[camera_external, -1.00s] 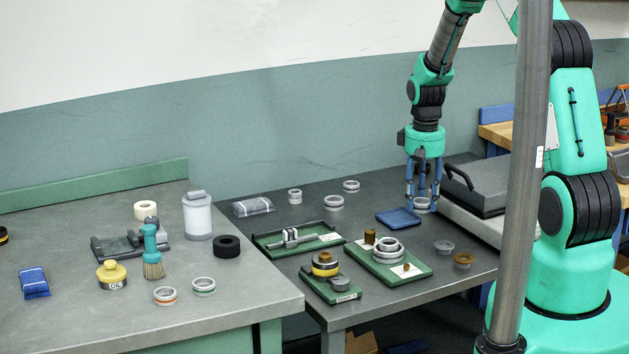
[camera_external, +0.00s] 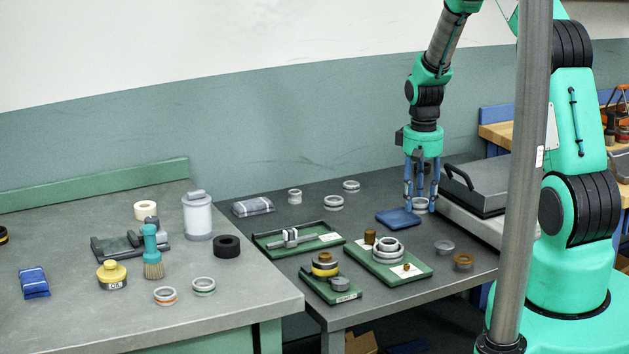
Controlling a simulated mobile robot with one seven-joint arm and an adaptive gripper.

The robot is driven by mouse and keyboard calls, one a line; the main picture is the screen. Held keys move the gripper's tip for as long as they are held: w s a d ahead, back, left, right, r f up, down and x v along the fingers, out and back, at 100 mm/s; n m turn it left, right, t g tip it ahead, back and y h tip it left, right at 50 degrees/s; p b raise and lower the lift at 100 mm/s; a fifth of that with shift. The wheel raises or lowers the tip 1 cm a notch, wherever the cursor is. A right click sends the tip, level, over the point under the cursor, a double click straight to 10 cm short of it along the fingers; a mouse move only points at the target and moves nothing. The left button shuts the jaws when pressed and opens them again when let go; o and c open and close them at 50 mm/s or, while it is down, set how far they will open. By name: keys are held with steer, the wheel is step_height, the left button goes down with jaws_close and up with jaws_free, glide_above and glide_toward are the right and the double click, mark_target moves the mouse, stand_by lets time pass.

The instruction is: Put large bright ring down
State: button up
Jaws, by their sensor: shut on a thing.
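The large bright ring (camera_external: 421,205) is held in my gripper (camera_external: 421,201), low over the dark table beside the right edge of the blue cloth (camera_external: 398,218). My gripper points straight down and its blue fingers are shut on the ring. I cannot tell whether the ring touches the table or hangs just above it. The fingers partly hide the ring.
A grey lidded box (camera_external: 480,193) with a handle stands close on the right. A green tray with stacked rings (camera_external: 387,250) lies in front. Loose rings (camera_external: 334,202) lie at the back left. A brown ring (camera_external: 463,261) and a grey ring (camera_external: 444,247) sit front right.

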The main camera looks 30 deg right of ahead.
steer(key=shift+n, duration=0.3)
steer(key=a, duration=0.4)
steer(key=s+a+r+p, duration=0.1)
steer(key=a, duration=0.4)
steer(key=s+a+r, duration=0.1)
steer(key=a, duration=0.3)
steer(key=shift+s+a+r+p, duration=0.2)
steer(key=shift+s+a+p, duration=0.05)
steer(key=shift+a+p, duration=0.1)
steer(key=s+a+r+p, duration=0.2)
steer(key=s+a+r, duration=0.1)
steer(key=s+a, duration=0.9)
steer(key=s+a+r+n+p, duration=0.1)
steer(key=s+a+r+p, duration=0.1)
steer(key=s+a, duration=1)
steer(key=a, duration=0.7)
steer(key=shift+s+r+p, duration=0.15)
steer(key=shift+r+p, duration=0.2)
steer(key=shift+r, duration=0.05)
glide_above(239, 273)
steer(key=shift+f+b, duration=0.45)
steer(key=shift+f, duration=0.3)
steer(key=shift+d, duration=0.1)
steer(key=shift+f, duration=1.75)
